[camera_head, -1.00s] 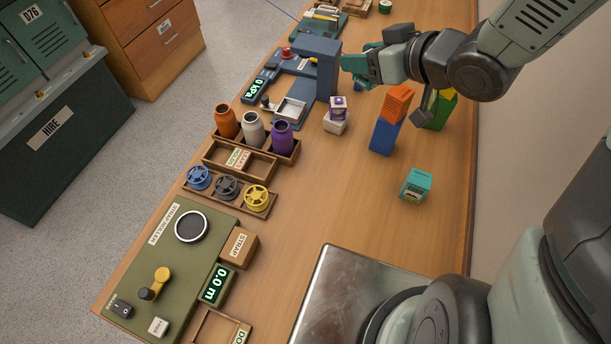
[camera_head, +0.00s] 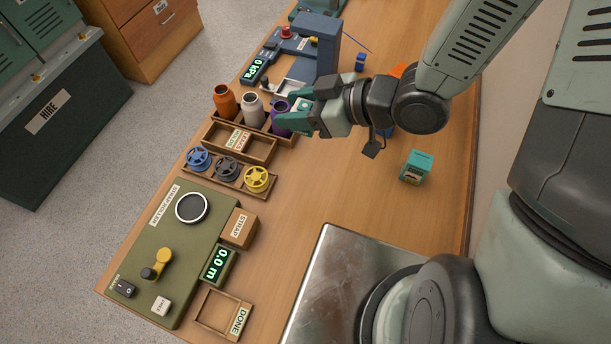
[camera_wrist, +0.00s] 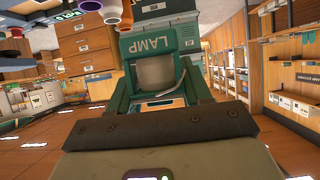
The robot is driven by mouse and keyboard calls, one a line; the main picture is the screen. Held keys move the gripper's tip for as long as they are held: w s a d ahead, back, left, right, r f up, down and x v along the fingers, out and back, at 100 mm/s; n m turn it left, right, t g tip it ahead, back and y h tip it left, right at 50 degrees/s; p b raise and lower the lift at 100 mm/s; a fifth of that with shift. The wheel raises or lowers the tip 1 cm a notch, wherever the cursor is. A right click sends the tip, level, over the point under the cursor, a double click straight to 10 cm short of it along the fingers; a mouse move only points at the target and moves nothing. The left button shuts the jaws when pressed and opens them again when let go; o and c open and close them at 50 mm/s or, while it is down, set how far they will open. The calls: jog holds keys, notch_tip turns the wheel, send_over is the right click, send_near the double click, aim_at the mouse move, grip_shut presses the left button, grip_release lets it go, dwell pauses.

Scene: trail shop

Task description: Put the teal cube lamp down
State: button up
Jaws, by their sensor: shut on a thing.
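My gripper (camera_head: 300,110) is shut on a teal cube lamp. The held lamp (camera_wrist: 160,58) fills the middle of the wrist view between my fingers, with the word LAMP above a pale window. In the head view my fingers hide most of it. My gripper is over the left part of the bench, beside the purple bottle in the picture; its height above the bench is hard to judge. A second teal cube (camera_head: 417,166) of similar look stands on the bench at the right, apart from my gripper.
An orange bottle (camera_head: 222,101), a white bottle (camera_head: 252,110) and a purple bottle (camera_head: 280,120) stand in a wooden rack. Coloured wheels, including a yellow one (camera_head: 257,179), lie nearer. A green strap-roller panel (camera_head: 170,260) is at lower left. Bare bench (camera_head: 330,190) lies mid-right.

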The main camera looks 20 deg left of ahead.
notch_tip(320, 180, down, 20)
jog(key=shift+r, duration=0.1)
dwell(0.5)
jog(key=o, duration=1.1)
jog(key=shift+d+r, duration=0.1)
jog(key=shift+d, duration=0.05)
jog(key=v, duration=1.1)
jog(key=shift+d, duration=0.35)
